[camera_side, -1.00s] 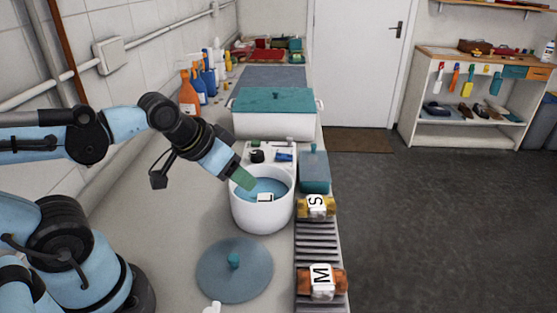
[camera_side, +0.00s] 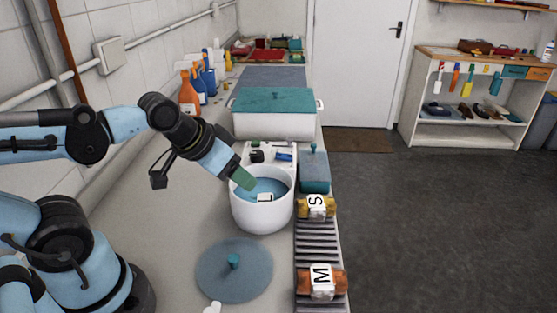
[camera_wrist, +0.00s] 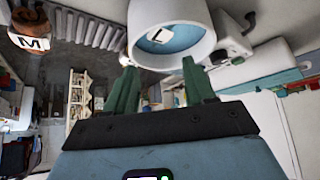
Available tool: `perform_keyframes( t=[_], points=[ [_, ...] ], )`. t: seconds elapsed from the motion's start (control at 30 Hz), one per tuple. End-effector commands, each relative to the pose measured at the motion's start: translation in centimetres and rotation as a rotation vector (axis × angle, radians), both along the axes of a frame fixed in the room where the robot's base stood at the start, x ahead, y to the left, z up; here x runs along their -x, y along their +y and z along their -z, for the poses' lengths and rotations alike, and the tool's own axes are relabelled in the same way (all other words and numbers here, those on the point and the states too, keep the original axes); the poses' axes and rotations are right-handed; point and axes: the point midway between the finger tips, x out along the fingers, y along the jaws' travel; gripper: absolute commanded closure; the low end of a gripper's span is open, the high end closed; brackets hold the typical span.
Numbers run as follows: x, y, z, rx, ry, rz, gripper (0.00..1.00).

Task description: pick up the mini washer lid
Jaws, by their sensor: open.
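The mini washer lid (camera_side: 234,272) is a round, flat blue-grey disc with a small teal knob. It lies on the counter in front of the washer, nearer the side camera. The mini washer (camera_side: 262,212) is a white tub, open at the top, with a blue inside and a white piece marked L in it. It also shows in the wrist view (camera_wrist: 172,45). My gripper (camera_side: 246,182) is over the tub's rim at its left side, apart from the lid. In the wrist view its two green fingers (camera_wrist: 160,85) are spread with nothing between them. The lid is not visible there.
A ridged rack (camera_side: 318,241) runs right of the washer, with packets marked S (camera_side: 316,206) and M (camera_side: 321,281). Behind stand a teal-lidded white box (camera_side: 274,118) and a small teal-lidded container (camera_side: 314,171). Spray bottles (camera_side: 189,92) line the wall. Counter left of the washer is clear.

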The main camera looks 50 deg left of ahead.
Motion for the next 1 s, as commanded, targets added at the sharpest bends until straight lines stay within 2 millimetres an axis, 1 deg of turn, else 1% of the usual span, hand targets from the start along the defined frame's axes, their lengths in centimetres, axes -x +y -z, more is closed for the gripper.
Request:
perform_keyframes(
  t=[0.17,0.27,0.37,0.5,0.63,0.8,0.9,1.0],
  points=[
    [0.1,-0.3,0.0,0.016,0.017,-0.014,0.46],
    [0.6,-1.2,0.2,0.073,0.081,-0.072,0.46],
    [1.6,-2.6,0.4,0.152,0.193,-0.183,0.46],
    [3.5,-4.5,0.5,0.231,0.37,-0.389,0.46],
    [5.2,-5.8,0.2,0.252,0.494,-0.572,0.46],
    [6.5,-6.5,-0.2,0.245,0.575,-0.724,0.46],
    [6.8,-6.7,0.0,0.242,0.589,-0.756,0.46],
    [6.8,-6.7,0.7,0.242,0.591,-0.763,0.46]
  ],
)
